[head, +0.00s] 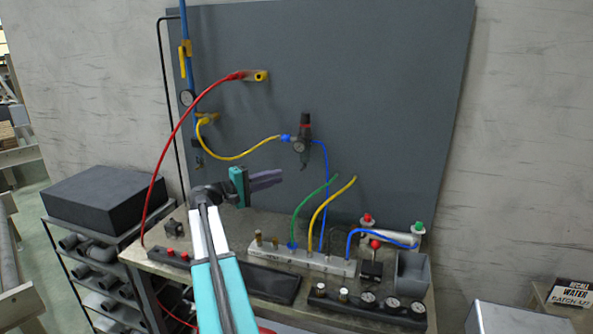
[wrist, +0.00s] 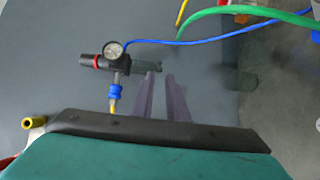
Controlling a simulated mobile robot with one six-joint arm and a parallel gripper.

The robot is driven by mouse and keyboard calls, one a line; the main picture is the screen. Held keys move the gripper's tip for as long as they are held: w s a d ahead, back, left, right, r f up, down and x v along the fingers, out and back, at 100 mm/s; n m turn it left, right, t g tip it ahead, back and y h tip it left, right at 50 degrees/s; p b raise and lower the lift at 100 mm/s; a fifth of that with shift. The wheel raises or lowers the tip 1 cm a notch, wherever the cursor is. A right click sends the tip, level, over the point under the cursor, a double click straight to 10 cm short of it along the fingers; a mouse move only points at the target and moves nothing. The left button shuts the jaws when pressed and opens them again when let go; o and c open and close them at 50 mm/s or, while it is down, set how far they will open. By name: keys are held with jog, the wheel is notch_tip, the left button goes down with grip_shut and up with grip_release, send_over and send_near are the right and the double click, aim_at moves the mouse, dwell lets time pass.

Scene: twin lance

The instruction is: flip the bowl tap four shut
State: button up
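My gripper (head: 280,177) is in front of the grey panel, below the regulator, its purple fingers pointing right in the head view. The regulator (head: 304,132) has a dark body with a red ring and hangs on the panel. It also shows in the wrist view (wrist: 92,61) with a round gauge (wrist: 113,50) and a blue fitting (wrist: 115,91), left of the fingertips. I cannot make out which part is bowl tap four or how its lever stands.
A bench (head: 230,222) below carries a white manifold (head: 315,262) with green, yellow and blue hoses. A black gauge block (head: 368,308) and a grey bin (head: 412,272) stand at the right. A red hose (head: 183,122) arcs at left. A yellow-handled valve (head: 185,52) is upper left.

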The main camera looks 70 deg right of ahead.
aim_at(301, 169)
jog(key=p+x, duration=0.2)
jog(key=x, duration=0.7)
jog(key=shift+s+d+p, duration=0.15)
jog(key=shift+d+p, duration=0.15)
grip_shut()
jog(key=shift+f, duration=0.1)
jog(key=shift+d+f+b, duration=0.1)
jog(key=shift+b, duration=0.65)
jog(key=shift+w+m+g+y+b, duration=0.25)
jog(key=shift+m+g+y+b, duration=0.15)
jog(key=shift+g, duration=0.1)
jog(key=shift+w+b, duration=0.1)
jog(key=shift+b, duration=0.25)
